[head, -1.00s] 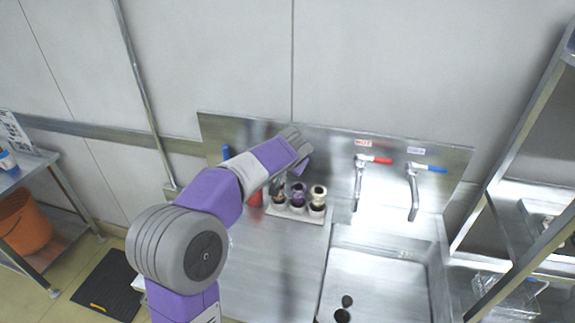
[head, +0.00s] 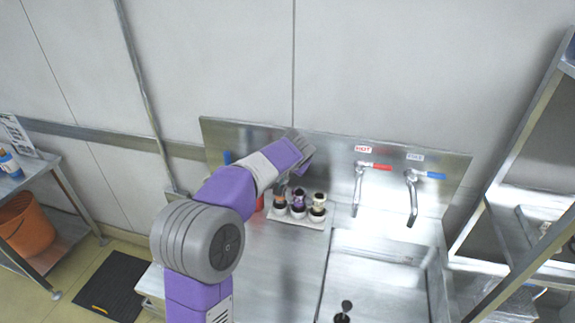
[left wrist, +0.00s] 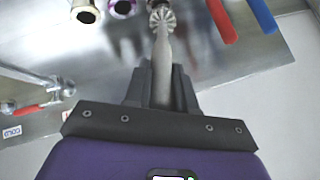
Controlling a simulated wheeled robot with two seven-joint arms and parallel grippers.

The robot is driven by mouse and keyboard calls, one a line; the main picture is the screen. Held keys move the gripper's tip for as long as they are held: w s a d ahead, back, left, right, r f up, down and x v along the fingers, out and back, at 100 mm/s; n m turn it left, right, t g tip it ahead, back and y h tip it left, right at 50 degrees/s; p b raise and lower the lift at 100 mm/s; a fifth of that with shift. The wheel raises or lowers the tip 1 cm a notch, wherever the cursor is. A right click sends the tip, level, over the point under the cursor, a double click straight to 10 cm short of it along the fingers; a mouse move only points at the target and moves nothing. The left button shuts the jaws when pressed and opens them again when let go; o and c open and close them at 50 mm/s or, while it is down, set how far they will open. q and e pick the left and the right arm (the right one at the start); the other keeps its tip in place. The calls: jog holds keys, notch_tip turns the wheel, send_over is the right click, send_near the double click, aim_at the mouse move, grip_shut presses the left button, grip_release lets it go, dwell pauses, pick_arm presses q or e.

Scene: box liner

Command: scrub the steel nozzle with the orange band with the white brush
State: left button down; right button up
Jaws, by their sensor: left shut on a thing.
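My left gripper (left wrist: 160,88) is shut on the handle of the white brush (left wrist: 162,55). The brush's ribbed head points away from the gripper toward the nozzles. In the head view my left gripper (head: 285,180) hangs over the left end of the nozzle row. The nozzle there (head: 279,205), with an orange-brown tint, is partly hidden by the gripper; its band is hard to make out. A purple nozzle (head: 298,200) and a cream-topped nozzle (head: 318,203) stand beside it. Contact between brush and nozzle cannot be told. My right gripper is not in view.
The nozzles stand in a white holder (head: 312,222) on the steel counter (head: 275,265). A red object (left wrist: 222,20) and a blue object (left wrist: 262,14) are close beside the brush. Right of the holder are two taps (head: 358,190) and the sink (head: 375,285). The front counter is clear.

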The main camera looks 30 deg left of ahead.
pick_arm(q)
jog(key=shift+w+f, duration=0.1)
jog(key=shift+w, duration=0.1)
jog(key=shift+r+p, duration=0.55)
jog(key=shift+r, duration=0.05)
notch_tip(320, 180, up, 8)
jog(key=p, duration=0.6)
jog(key=shift+f, duration=0.1)
